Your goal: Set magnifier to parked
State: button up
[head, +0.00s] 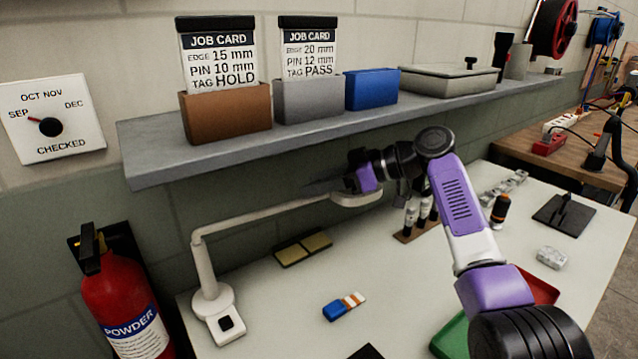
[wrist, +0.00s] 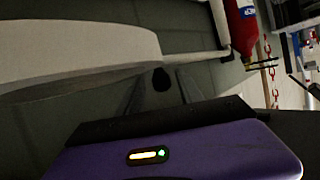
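The magnifier is a white stand lamp with its round base (head: 212,300) at the table's left. Its jointed arm (head: 262,215) reaches right to a pale rounded head (head: 357,199) above the table's back. My gripper (head: 322,187) is beside and slightly above the head, pointing left. In the wrist view the two dark fingers (wrist: 158,92) stand apart, with a small dark round thing showing between or beyond them. A large pale curved body (wrist: 75,60), apparently the magnifier's head, fills the left. Whether my gripper touches the magnifier cannot be told.
A grey shelf (head: 155,148) with two job-card holders and a blue box (head: 371,89) overhangs close to my arm. A fire extinguisher (head: 122,305) stands left. The front middle is mostly clear.

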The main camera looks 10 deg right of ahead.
jog(key=shift+d, duration=0.15)
jog(key=v, duration=0.7)
jog(key=shift+s+d+r, duration=0.15)
jog(key=shift+s+d, duration=0.05)
jog(key=shift+d, duration=0.05)
